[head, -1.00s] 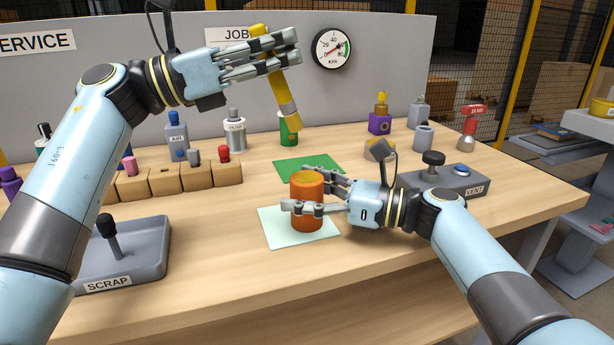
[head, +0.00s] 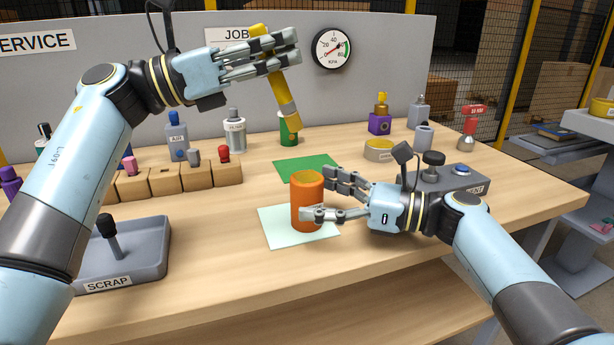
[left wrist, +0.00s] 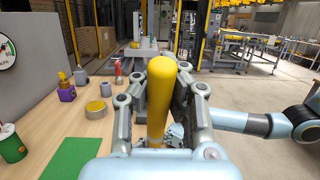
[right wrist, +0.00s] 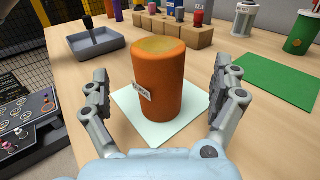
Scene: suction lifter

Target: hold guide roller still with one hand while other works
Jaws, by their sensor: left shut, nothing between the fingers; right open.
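The orange cylinder (head: 307,203), which I take as the guide roller, stands upright on a pale mat (head: 285,234); its small label is too blurred to read. My right gripper (head: 316,193) is open at the cylinder's right. In the right wrist view the fingers (right wrist: 160,103) stand wide apart on either side of the cylinder (right wrist: 158,85), with gaps. My left gripper (head: 280,52) is raised high before the grey panel. A yellow rod-like tool (head: 281,90) with a grey band sits tilted between its fingers, in the air. The left wrist view shows its rounded yellow end (left wrist: 160,85).
A scrap tray (head: 150,262) with a dark handle is front left. Wooden blocks (head: 196,177) with coloured pegs stand behind it. A green mat (head: 305,168) lies behind the cylinder. A yellow-topped round piece (head: 379,151) and a vent box (head: 465,180) are at right.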

